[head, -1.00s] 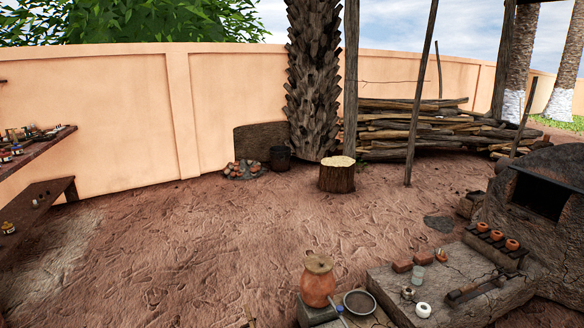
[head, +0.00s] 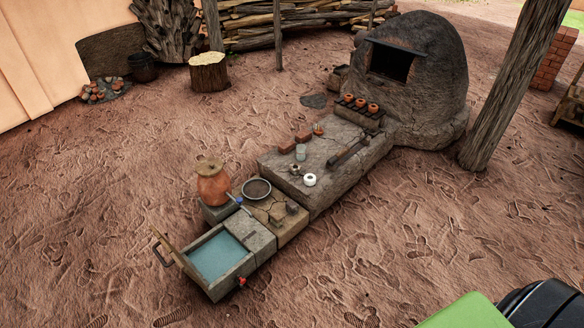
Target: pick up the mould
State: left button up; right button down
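I cannot tell for sure which thing is the mould. The low mud bench (head: 335,185) bears several small things. A long dark object (head: 348,150) lies across its right part. Two reddish bricks (head: 287,147), a pale cup (head: 301,152), a white ring-like pot (head: 310,180) and a small dark-mouthed pot (head: 296,169) stand on its left half. A small orange item (head: 318,130) sits near the back edge. Neither of my grippers is in the head view.
A domed kiln (head: 425,75) stands behind the bench, with orange pots (head: 361,104) on a ledge. A clay jar (head: 212,184), a round sieve (head: 256,188) and a water trough (head: 216,257) stand at left. A post (head: 510,90) rises at right. The ground in front is open.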

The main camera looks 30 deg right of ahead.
aim_at(294, 169)
jog(key=i+l+z, duration=0.2)
jog(key=i+l, duration=0.85)
